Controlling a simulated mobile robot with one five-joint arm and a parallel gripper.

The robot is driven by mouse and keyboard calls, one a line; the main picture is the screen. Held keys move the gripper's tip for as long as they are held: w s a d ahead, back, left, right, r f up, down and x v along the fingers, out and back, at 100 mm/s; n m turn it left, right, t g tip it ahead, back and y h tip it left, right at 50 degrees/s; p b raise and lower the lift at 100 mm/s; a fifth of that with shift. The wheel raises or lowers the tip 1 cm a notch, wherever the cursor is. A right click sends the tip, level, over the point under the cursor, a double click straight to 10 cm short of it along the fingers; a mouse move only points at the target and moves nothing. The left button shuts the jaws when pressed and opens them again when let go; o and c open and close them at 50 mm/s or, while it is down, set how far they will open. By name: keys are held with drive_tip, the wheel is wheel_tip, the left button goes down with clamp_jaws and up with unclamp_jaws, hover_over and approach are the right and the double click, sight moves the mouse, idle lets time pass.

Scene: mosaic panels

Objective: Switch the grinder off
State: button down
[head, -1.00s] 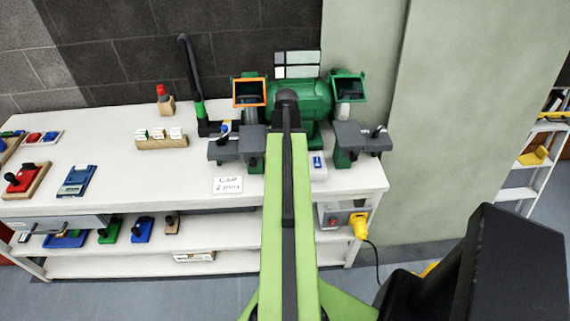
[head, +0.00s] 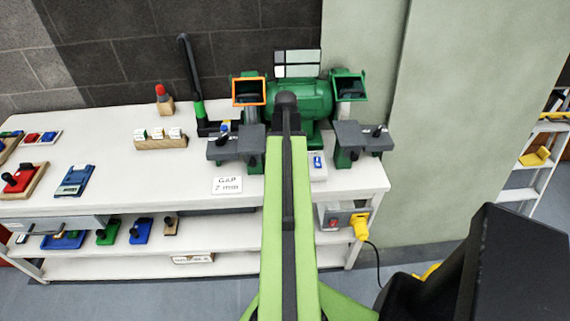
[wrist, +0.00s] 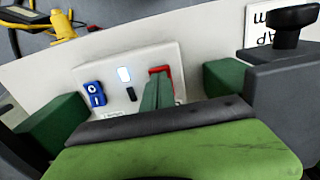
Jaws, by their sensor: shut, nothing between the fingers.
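The green bench grinder (head: 300,97) stands at the back of the white bench, partly behind my arm. Its pale switch plate (wrist: 168,58) is at the bench front and carries a blue switch (wrist: 95,95) with white marks, a bright whitish lamp (wrist: 124,74), a small black part and a red part (wrist: 163,69). The blue switch also shows in the head view (head: 318,161). My gripper (wrist: 157,79) is shut and empty, its narrow dark green fingers in front of the red part, hiding some of it. I cannot tell whether they touch it, or whether the wheels turn.
Grey tool rests (head: 358,136) on green supports flank the switch plate closely. A card reading "GAP 7 mm" (head: 227,185) stands at the bench front. The bench's left holds blocks and gauges.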

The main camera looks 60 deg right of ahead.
wheel_tip(320, 180, up, 7)
drive_tip(key=p, duration=0.7)
idle(0.4)
